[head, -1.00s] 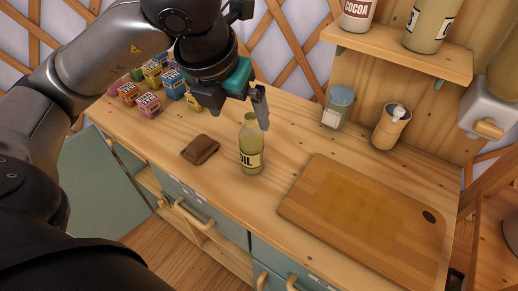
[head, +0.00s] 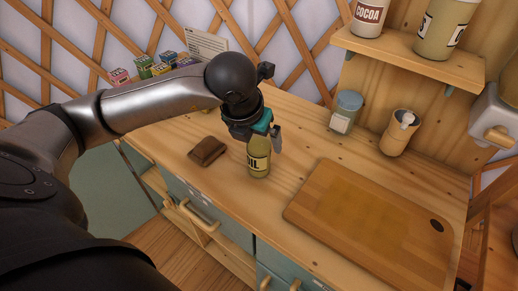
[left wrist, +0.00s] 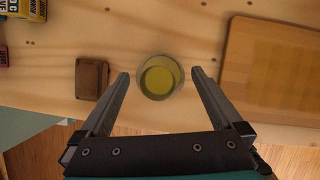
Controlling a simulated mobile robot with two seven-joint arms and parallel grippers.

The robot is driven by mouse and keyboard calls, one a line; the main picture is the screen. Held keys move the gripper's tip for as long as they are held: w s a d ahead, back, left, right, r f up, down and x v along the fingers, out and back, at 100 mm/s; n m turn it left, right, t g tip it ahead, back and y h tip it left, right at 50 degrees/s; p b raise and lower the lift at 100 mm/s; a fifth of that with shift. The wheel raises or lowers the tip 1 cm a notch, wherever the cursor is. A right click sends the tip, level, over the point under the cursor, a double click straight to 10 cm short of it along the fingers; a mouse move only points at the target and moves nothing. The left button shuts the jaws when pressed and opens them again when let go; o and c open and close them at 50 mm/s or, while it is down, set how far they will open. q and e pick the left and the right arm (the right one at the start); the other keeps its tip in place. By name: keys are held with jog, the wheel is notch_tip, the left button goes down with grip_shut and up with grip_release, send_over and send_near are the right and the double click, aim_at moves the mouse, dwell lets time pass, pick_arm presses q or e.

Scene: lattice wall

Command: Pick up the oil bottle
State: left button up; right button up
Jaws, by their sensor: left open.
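The oil bottle (head: 259,160) stands upright on the wooden counter, with yellow-green contents and a dark-lettered label. In the left wrist view the oil bottle (left wrist: 160,78) is seen from above, between and just beyond the fingertips. My left gripper (head: 263,145) is directly over the bottle, pointing down, and hides its top in the head view. In the left wrist view the left gripper (left wrist: 160,75) has its fingers spread, one on each side of the bottle, with small gaps. My right gripper does not show.
A brown wallet-like item (head: 207,151) lies left of the bottle. A cutting board (head: 370,222) lies to the right. A lidded jar (head: 346,111) and a wooden canister (head: 399,131) stand behind, below a shelf (head: 410,62). Several small boxes (head: 145,69) stand at the back left.

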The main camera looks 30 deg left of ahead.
pick_arm(q)
jog(key=shift+x, duration=1)
jog(key=shift+d, duration=0.1)
grip_shut()
